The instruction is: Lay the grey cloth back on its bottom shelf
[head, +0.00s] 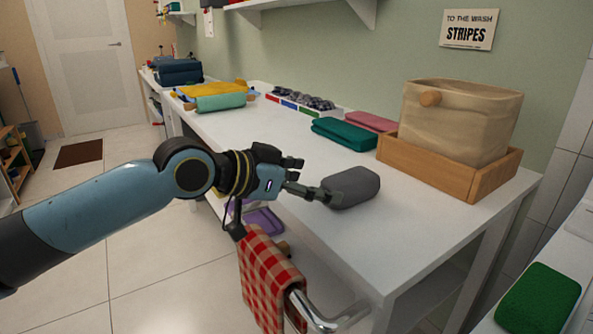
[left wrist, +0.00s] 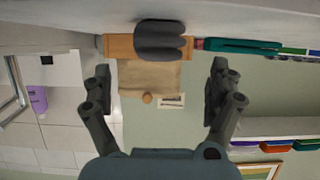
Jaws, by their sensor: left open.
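The grey cloth (head: 352,187) lies folded, with a rounded front, on the white table top (head: 420,220) near its front edge. My left gripper (head: 314,180) is open at the cloth's left side, with one finger close to or touching it in the head view; contact is unclear. In the left wrist view, which looks upside down, the grey cloth (left wrist: 163,42) sits beyond the two spread fingers, with nothing between them. A lower shelf (head: 432,288) shows partly under the table; most of it is hidden. My right gripper is out of view.
A beige basket (head: 455,120) stands in a wooden tray (head: 435,168) behind the cloth. A teal cloth (head: 344,133) and a pink cloth (head: 371,121) lie behind. A red checked towel (head: 265,275) hangs on a metal rail (head: 330,318) below my left gripper. The front right table top is clear.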

